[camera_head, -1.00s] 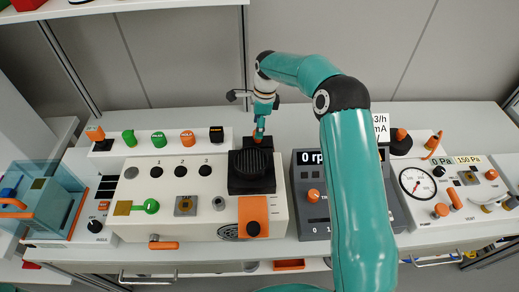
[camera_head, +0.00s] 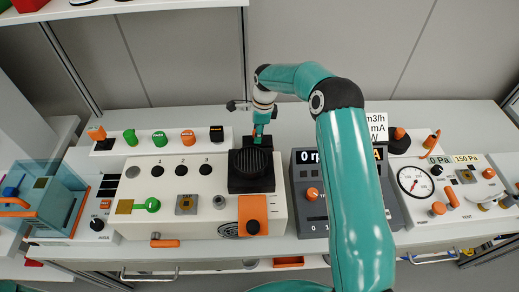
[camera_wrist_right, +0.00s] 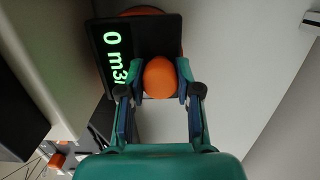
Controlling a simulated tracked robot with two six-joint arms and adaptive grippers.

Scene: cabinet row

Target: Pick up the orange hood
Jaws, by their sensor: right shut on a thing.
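The orange hood (camera_wrist_right: 159,78) shows in the right wrist view as a rounded orange piece between the two fingers. My right gripper (camera_wrist_right: 156,88) is shut on it, with a finger on each side. In the head view my right gripper (camera_head: 258,132) points down just behind the black ribbed block (camera_head: 251,165) on the cream console. There the block and the gripper hide most of the hood. I cannot tell whether the hood still touches what is under it. My left gripper is not in view.
A dark panel with a green display (camera_wrist_right: 117,55) lies close beside the hood. A rail of coloured knobs (camera_head: 160,138) stands left, a dark instrument (camera_head: 311,190) right, and a gauge unit (camera_head: 414,181) farther right. A grey wall is behind the bench.

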